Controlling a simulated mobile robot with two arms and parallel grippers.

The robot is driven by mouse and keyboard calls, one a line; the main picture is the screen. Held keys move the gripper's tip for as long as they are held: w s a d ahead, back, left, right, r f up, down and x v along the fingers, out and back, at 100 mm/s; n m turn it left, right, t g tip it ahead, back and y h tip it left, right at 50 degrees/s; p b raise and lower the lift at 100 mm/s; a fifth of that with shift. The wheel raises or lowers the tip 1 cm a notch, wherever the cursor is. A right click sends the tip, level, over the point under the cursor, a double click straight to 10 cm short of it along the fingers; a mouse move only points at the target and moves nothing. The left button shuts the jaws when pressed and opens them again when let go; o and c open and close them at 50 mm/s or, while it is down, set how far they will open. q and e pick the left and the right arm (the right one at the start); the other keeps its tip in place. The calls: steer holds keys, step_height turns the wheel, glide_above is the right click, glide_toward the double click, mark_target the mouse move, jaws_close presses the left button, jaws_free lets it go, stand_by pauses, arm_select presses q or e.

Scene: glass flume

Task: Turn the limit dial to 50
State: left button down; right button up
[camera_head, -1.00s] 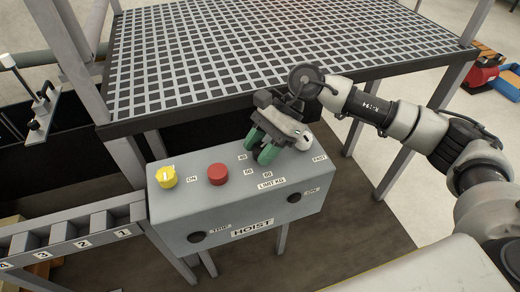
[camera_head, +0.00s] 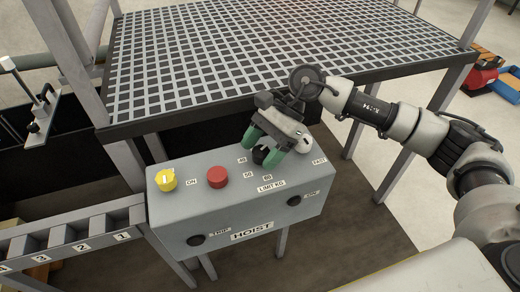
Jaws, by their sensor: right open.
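The grey hoist control box (camera_head: 165,215) stands below the grating. The black limit dial (camera_head: 259,156) is on its top face, above the LIMIT KG label (camera_head: 270,185), with 40, 50 and 60 labels around its near left side. My right gripper (camera_head: 263,147) is open, with one green finger on each side of the dial. I cannot tell whether the fingers touch it. The gripper hides part of the dial, and its pointer cannot be read. My left gripper is not in view.
A yellow knob (camera_head: 166,180) near the ON label and a red button (camera_head: 217,176) sit left of the dial. TRIP (camera_head: 196,240) and another dark round fitting (camera_head: 294,200) are on the front face. The grating platform (camera_head: 270,60) stands close behind.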

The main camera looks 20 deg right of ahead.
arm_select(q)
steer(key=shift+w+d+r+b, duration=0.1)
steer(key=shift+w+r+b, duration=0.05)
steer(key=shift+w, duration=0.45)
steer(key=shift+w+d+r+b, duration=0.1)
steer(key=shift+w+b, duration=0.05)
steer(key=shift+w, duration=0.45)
arm_select(e)
steer(key=v, duration=1)
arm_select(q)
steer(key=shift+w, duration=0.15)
arm_select(e)
steer(key=shift+d, duration=0.15)
